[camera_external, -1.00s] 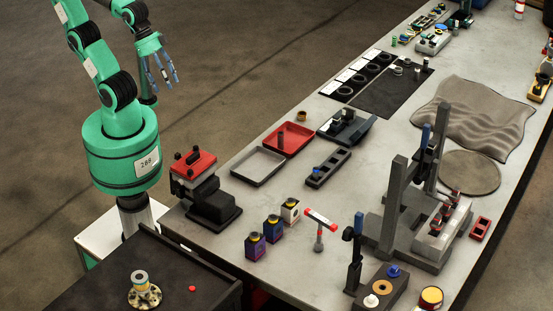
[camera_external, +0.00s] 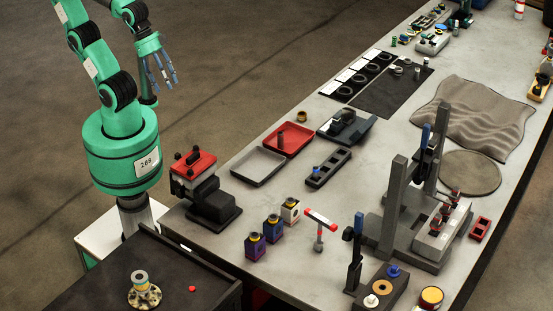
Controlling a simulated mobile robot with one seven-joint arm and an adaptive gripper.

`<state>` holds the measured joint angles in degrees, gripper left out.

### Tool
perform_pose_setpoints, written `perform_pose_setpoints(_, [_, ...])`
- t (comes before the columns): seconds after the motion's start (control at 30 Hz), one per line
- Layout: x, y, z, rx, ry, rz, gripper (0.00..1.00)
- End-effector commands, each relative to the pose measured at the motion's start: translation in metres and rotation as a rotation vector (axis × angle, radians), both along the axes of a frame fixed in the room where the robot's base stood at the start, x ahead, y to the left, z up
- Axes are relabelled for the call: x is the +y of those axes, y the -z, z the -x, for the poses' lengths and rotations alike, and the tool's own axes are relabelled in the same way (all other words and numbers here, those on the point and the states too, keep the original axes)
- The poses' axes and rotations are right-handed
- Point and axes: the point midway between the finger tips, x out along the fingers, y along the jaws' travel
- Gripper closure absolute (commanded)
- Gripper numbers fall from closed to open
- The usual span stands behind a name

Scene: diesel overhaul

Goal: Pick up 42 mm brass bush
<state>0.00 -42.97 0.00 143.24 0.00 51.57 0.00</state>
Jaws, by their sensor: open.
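My gripper (camera_external: 161,76) hangs open and empty at upper left, above the floor and well away from the bench. A small brass-coloured ring (camera_external: 302,117) stands on the bench behind the red tray and may be the 42 mm brass bush. Another brass-coloured ring (camera_external: 382,287) lies on a dark block at the front right. No size marking is readable, so I cannot tell which is 42 mm.
The red tray (camera_external: 307,151) holds a dark upright part; the grey tray (camera_external: 270,178) beside it looks empty. A red-topped device (camera_external: 193,166) stands at the bench's left end. A grey press frame (camera_external: 389,220) rises at right. A dark cart (camera_external: 165,258) stands in front.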

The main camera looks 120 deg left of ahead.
Motion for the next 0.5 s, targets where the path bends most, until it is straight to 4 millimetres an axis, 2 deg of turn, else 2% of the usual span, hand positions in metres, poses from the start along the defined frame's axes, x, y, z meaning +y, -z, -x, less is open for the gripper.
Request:
perform_pose_setpoints(0.27, [0.005,-0.003,-0.009,0.009,-0.004,-0.007,0.46])
perform_pose_setpoints(0.5, [0.028,-0.012,-0.042,0.048,-0.009,-0.035,0.46])
